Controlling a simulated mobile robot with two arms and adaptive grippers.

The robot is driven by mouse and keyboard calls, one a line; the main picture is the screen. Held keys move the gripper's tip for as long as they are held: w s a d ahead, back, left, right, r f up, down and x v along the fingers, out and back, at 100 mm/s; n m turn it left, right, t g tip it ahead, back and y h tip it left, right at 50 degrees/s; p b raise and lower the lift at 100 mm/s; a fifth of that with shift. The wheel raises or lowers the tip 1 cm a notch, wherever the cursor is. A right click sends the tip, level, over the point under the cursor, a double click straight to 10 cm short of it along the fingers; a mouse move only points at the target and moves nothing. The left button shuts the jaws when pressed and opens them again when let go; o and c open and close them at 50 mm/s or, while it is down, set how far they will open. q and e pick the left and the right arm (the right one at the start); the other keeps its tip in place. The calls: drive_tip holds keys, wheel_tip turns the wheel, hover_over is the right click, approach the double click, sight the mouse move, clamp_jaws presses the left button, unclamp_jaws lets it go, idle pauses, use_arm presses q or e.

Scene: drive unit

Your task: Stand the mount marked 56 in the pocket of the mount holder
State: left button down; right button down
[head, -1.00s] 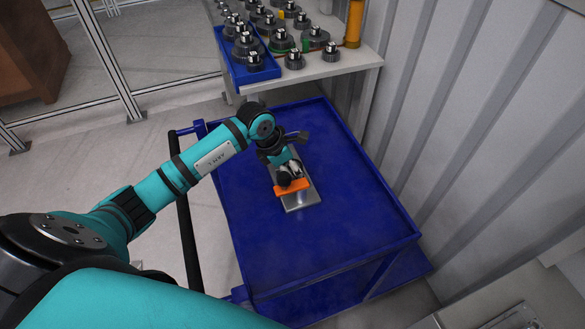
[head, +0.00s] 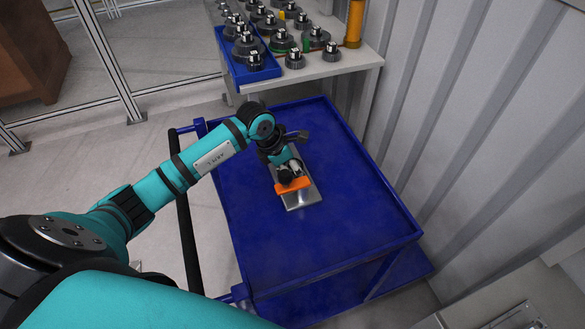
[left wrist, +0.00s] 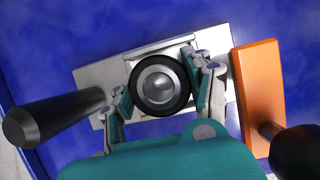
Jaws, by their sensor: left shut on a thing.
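The mount (left wrist: 160,84) shows end-on in the left wrist view as a round piece with a black ring and a bright metal centre. My left gripper (left wrist: 158,92) is shut on it, one finger on each side. No number can be read on it. The mount holder is a grey metal plate (head: 305,199) with an orange block (head: 293,186) on the blue cart. In the left wrist view the holder plate (left wrist: 92,76) lies behind the mount, which hides the pocket. I cannot tell whether the mount is seated or just above. My right gripper is not in view.
The blue cart top (head: 350,220) is clear around the holder. In the left wrist view a black handle (left wrist: 50,116) is at the left and the orange block (left wrist: 259,90) at the right. A shelf (head: 348,66) with several gear parts and a blue tray (head: 262,70) stands behind.

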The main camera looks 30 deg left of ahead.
use_arm(q)
drive_tip(key=c, duration=0.8)
unclamp_jaws()
drive_tip(key=shift+s+d+f, duration=0.15)
drive_tip(key=shift+s+f, duration=0.25)
drive_tip(key=shift+f, duration=0.3)
drive_tip(key=o, duration=0.4)
drive_tip(key=shift+w+f, duration=0.15)
drive_tip(key=shift+w, duration=0.05)
drive_tip(key=shift+c, duration=0.2)
drive_tip(key=shift+s, duration=0.1)
drive_tip(key=w+v, duration=0.1)
drive_tip(key=v, duration=1.1)
drive_tip(key=shift+r, duration=0.45)
drive_tip(key=shift+r, duration=0.1)
wheel_tip(320, 180, up, 7)
drive_tip(key=p, duration=0.4)
